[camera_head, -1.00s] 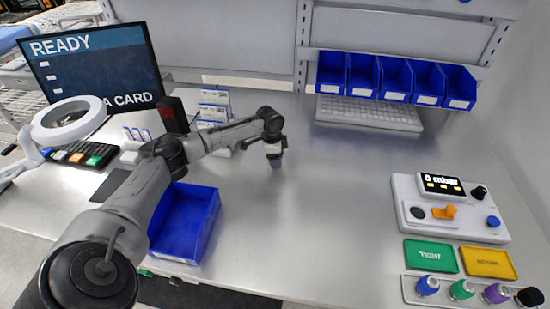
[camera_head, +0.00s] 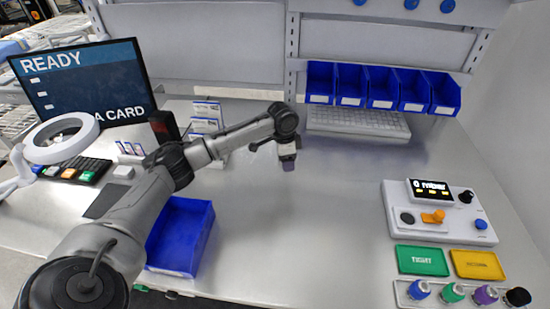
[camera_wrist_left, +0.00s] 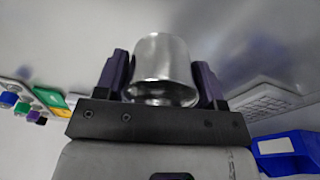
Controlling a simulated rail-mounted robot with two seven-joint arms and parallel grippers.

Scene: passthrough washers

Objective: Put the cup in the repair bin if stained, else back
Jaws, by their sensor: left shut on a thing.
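My left gripper (camera_head: 288,164) hangs over the middle of the bench, clear of the bins. In the left wrist view, its dark purple fingers (camera_wrist_left: 162,80) are shut on a shiny metal cup (camera_wrist_left: 162,62), one finger on each side. No clear stain shows on the visible side of the cup; its other sides are hidden. In the head view the cup is too small to make out. A large open blue bin (camera_head: 196,238) stands at the front, partly behind my left arm; no repair label is readable on it. My right gripper is not in view.
A row of several small blue bins (camera_head: 380,88) hangs at the back above a keyboard-like grey tray (camera_head: 358,122). At right are a gauge box (camera_head: 440,212), a green tray (camera_head: 422,261) and a yellow tray (camera_head: 477,265). The bench middle is clear.

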